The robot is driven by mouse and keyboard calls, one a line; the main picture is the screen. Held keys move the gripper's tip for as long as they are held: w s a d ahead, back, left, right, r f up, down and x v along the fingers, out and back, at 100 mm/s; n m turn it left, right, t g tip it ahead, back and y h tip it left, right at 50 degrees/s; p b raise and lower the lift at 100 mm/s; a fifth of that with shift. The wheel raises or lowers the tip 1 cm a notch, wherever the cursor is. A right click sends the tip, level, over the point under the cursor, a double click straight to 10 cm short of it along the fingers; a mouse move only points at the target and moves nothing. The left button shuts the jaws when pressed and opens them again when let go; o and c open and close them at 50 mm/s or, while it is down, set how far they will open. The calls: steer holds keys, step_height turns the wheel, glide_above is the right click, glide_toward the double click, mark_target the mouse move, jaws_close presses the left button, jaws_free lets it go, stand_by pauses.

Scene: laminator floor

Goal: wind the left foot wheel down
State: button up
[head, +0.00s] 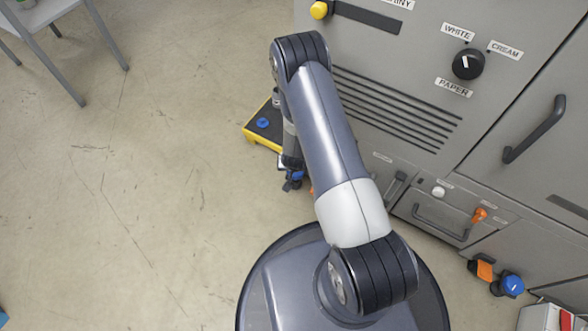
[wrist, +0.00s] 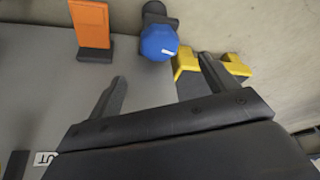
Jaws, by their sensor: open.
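In the wrist view, a blue faceted foot wheel (wrist: 158,42) with a white mark sits on a dark mount near the machine's lower edge. The yellow step beside it suggests it is the left one. My gripper (wrist: 162,72) is open and empty. Its two fingers point toward the wheel, which lies just beyond and between the fingertips, apart from them. In the head view my arm hides most of this corner; a small blue patch (head: 297,175) shows by the arm's end. Another blue foot wheel (head: 512,285) is at the right.
An orange plate (wrist: 90,22) stands left of the wheel; a yellow and black step (wrist: 187,62) is close on its right. The grey machine (head: 400,65) has a drawer handle (head: 440,222) and orange knob (head: 479,215). Open floor lies left.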

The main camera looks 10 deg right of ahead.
steer(key=b+x, duration=0.3)
steer(key=x, duration=0.7)
steer(key=shift+b, duration=0.3)
steer(key=shift+c, duration=0.4)
steer(key=c, duration=0.9)
